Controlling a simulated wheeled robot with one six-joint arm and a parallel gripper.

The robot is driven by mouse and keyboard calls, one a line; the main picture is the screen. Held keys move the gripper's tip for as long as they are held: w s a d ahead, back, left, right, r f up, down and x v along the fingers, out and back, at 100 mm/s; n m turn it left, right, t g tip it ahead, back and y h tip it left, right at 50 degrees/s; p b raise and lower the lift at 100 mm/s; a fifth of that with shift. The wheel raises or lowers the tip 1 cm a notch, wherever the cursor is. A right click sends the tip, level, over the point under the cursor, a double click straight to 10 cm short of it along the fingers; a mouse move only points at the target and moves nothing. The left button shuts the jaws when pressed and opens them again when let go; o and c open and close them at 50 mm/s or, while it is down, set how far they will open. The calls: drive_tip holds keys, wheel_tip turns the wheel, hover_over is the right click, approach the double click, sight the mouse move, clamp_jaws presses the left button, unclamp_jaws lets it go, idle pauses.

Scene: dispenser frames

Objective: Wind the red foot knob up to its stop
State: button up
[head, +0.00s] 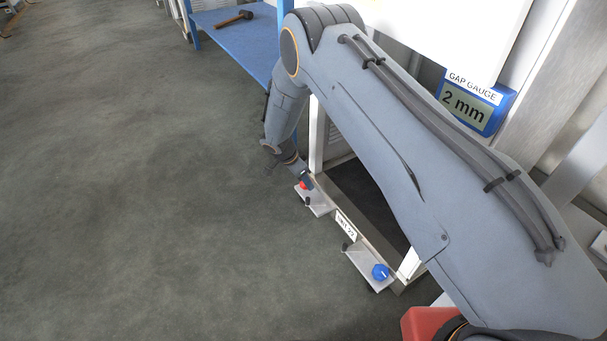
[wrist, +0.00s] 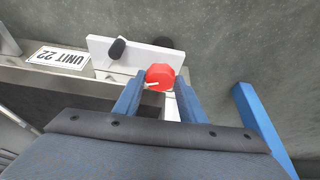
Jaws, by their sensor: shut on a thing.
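The red foot knob (wrist: 160,76) sits between the blue fingertips of my gripper (wrist: 159,92) in the wrist view, with a white pointer mark on it. My gripper is shut on it. In the head view the red knob (head: 303,185) shows only partly, at the far foot bracket, with my gripper (head: 305,180) over it from above. The gap gauge (head: 468,103) reads 2 mm. A blue knob (head: 380,272) sits on the nearer foot bracket, apart from my gripper.
A white UNIT 22 label (head: 346,226) is on the frame's lower rail. A blue bench (head: 238,40) with a hammer (head: 233,19) on it stands behind. A black lever (wrist: 117,48) sits beside the red knob. Open grey floor (head: 130,200) lies to the left.

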drive_tip(key=n+p, duration=0.2)
drive_tip(key=p, duration=0.1)
drive_tip(key=n+t+y+p, duration=0.1)
drive_tip(key=n+p, duration=0.2)
drive_tip(key=shift+s+d+r, duration=0.15)
drive_tip(key=shift+s+d, duration=0.05)
drive_tip(key=n+y+p, duration=0.1)
drive_tip(key=n+p, duration=0.1)
drive_tip(key=p, duration=0.1)
drive_tip(key=shift+t, duration=0.4)
drive_tip(key=shift+w+n+p, duration=0.15)
drive_tip(key=shift+n+p, duration=0.15)
drive_tip(key=shift+p, duration=0.1)
drive_tip(key=o, duration=0.8)
drive_tip(key=shift+p+v, duration=2.05)
drive_tip(key=shift+v, duration=1.7)
drive_tip(key=shift+d, duration=0.15)
